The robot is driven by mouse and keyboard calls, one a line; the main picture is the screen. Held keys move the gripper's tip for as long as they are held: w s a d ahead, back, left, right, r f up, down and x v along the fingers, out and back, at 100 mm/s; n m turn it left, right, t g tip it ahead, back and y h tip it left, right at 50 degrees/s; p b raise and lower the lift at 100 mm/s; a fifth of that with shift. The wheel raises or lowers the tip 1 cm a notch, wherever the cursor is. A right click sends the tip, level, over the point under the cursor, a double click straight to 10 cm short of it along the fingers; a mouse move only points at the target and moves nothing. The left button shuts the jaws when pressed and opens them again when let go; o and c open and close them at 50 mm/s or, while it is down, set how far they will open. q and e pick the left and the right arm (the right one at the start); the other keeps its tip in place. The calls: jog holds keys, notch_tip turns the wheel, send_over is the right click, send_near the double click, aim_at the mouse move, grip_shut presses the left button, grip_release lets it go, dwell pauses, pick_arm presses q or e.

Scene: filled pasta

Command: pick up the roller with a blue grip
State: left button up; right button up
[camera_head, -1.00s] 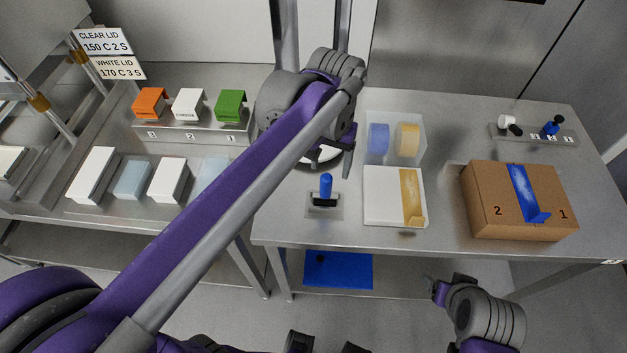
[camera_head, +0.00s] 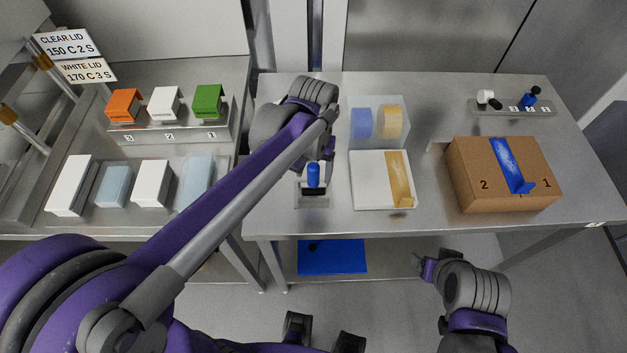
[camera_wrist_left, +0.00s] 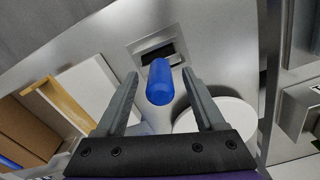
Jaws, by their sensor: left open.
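The roller with a blue grip (camera_head: 313,174) stands upright in a small metal holder (camera_head: 311,201) near the front left of the right-hand table. Its dark lower part sits at the holder. My left gripper (camera_head: 316,161) is open, just behind and above the grip in the head view. In the left wrist view the blue grip (camera_wrist_left: 159,84) shows between the two spread fingers (camera_wrist_left: 160,76), with free space on both sides. My right gripper (camera_head: 417,262) hangs off the table's front at the lower right; its jaw opening is too small to judge.
Right of the roller lie a white board with a tan strip (camera_head: 368,181) and a clear bin (camera_head: 380,143). A cardboard box (camera_head: 470,190) stands further right. A white round dish (camera_wrist_left: 232,112) lies near my left fingers. A rack with dispensers (camera_head: 165,130) is at left.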

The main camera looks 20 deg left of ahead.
pick_arm(q)
jog(key=shift+f, duration=0.75)
grip_shut()
jog(key=shift+r, duration=0.15)
